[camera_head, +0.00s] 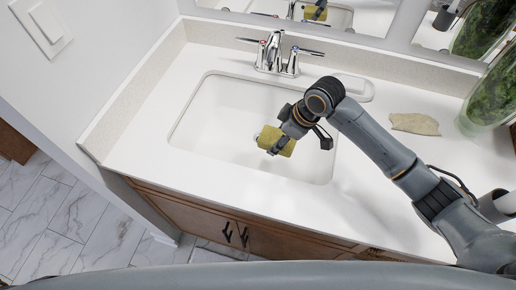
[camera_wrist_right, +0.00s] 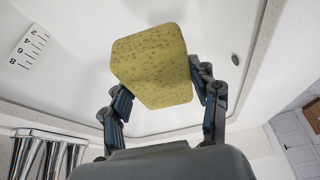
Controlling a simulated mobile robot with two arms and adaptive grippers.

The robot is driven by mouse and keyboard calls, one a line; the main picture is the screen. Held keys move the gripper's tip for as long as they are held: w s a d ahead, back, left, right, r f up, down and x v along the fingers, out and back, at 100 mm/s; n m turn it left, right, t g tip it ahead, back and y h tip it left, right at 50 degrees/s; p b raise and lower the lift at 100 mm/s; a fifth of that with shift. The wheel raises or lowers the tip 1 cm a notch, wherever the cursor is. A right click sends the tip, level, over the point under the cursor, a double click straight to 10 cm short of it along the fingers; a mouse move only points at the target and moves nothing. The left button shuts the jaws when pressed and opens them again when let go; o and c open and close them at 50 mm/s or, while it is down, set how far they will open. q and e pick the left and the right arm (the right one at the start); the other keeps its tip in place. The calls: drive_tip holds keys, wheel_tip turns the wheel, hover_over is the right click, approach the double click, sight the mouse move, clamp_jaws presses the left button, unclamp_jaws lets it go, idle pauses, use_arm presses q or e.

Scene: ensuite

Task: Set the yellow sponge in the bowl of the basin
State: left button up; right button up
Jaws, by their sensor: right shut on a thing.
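The yellow sponge (camera_head: 269,138) is held by my right gripper (camera_head: 277,145) over the white basin (camera_head: 205,112) in the head view. In the right wrist view the sponge (camera_wrist_right: 155,62) sits between the two fingers of my right gripper (camera_wrist_right: 162,95), which is shut on it. The basin's white bowl fills the background there, with the round drain (camera_wrist_right: 235,59) to the right of the sponge. I cannot tell how high the sponge is above the basin floor. My left gripper is not in view.
A chrome faucet (camera_head: 276,55) stands behind the basin. A white soap dish (camera_head: 352,88) and a flat beige item (camera_head: 415,124) lie on the counter to the right, near a green glass vase (camera_head: 492,100). A mirror is on the back wall. The counter left of the basin is clear.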

drive_tip(key=n, duration=0.1)
hover_over(268, 165)
drive_tip(key=d, duration=0.1)
drive_tip(key=f, duration=0.8)
drive_tip(key=shift+s+d, duration=0.15)
drive_tip(key=shift+s, duration=0.2)
wheel_tip(268, 165, down, 4)
drive_tip(key=shift+f+p, duration=0.1)
drive_tip(key=shift+p, duration=0.2)
drive_tip(key=shift+f, duration=0.15)
drive_tip(key=o, duration=1)
